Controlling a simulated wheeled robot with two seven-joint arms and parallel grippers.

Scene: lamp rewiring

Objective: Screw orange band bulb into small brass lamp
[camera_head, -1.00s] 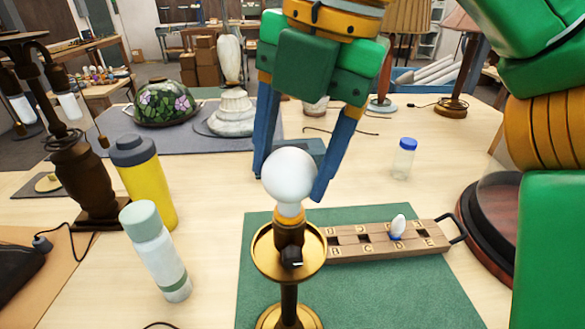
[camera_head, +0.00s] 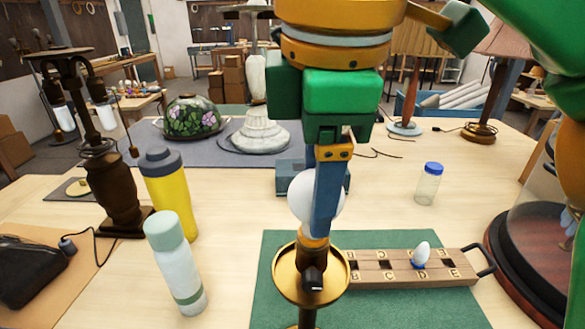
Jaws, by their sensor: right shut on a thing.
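The small brass lamp (camera_head: 282,277) stands upright on the green mat, with its round dish and a dark switch at its socket. The white globe bulb (camera_head: 299,196) sits upright at the top of the socket, and an orange band shows at its base. I cannot tell how deep it is seated. My right gripper (camera_head: 320,207) points down from above and is shut on the bulb. One blue finger crosses in front of the globe; the other is hidden behind it. My left gripper is not in view.
A wooden rack (camera_head: 395,273) with lettered slots holds a small blue-banded bulb (camera_head: 422,252). A white bottle (camera_head: 176,265), a yellow bottle (camera_head: 170,195) and a dark lamp (camera_head: 117,190) stand at left. A blue-capped jar (camera_head: 428,184) and a glass dome (camera_head: 535,250) are at right.

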